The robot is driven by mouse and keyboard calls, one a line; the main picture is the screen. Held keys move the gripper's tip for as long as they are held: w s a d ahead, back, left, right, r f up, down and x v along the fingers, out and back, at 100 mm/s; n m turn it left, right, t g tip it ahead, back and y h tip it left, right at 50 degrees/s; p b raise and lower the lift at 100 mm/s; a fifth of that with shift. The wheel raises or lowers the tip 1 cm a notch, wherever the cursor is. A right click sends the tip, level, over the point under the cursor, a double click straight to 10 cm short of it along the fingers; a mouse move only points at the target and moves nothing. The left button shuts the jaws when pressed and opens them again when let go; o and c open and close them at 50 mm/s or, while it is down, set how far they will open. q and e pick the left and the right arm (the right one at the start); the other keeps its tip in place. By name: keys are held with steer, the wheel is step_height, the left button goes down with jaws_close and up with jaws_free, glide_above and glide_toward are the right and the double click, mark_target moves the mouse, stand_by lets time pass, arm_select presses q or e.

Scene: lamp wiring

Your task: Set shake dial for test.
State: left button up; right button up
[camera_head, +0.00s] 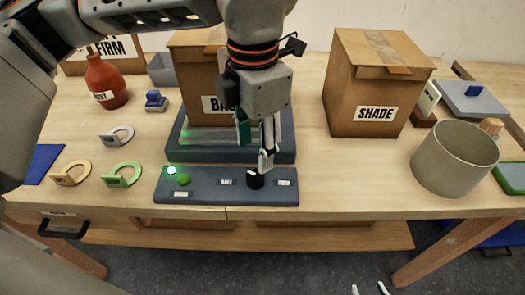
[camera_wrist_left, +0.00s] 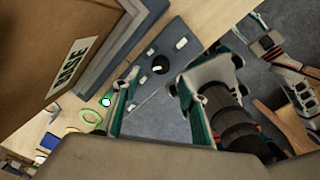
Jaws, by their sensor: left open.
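The shake dial is a black round knob (camera_head: 256,180) on the right half of a dark blue-grey control panel (camera_head: 215,192) at the table's front. It also shows in the left wrist view (camera_wrist_left: 158,64). My left gripper (camera_head: 257,150) points down just above the dial, fingers apart and empty. In the wrist view its two teal-edged fingers (camera_wrist_left: 157,82) are spread, with the dial seen between and beyond them. I cannot tell whether a finger touches the knob. My right gripper (camera_head: 369,289) shows only two separated pale fingertips at the bottom edge, off the table.
A lit green lamp (camera_head: 171,170) and a green button (camera_head: 183,179) sit at the panel's left. A box marked BASE (camera_head: 196,80) stands behind it. A SHADE box (camera_head: 365,85) and a beige cylinder (camera_head: 452,160) stand right. Coloured rings (camera_head: 122,175) lie left.

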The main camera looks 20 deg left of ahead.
mark_target(255, 175)
arm_select(q)
step_height(255, 175, down, 8)
steer(key=shift+s+a+r+b, duration=0.1)
steer(key=shift+s+b, duration=0.05)
steer(key=shift+b, duration=0.35)
steer(key=c, duration=1.1)
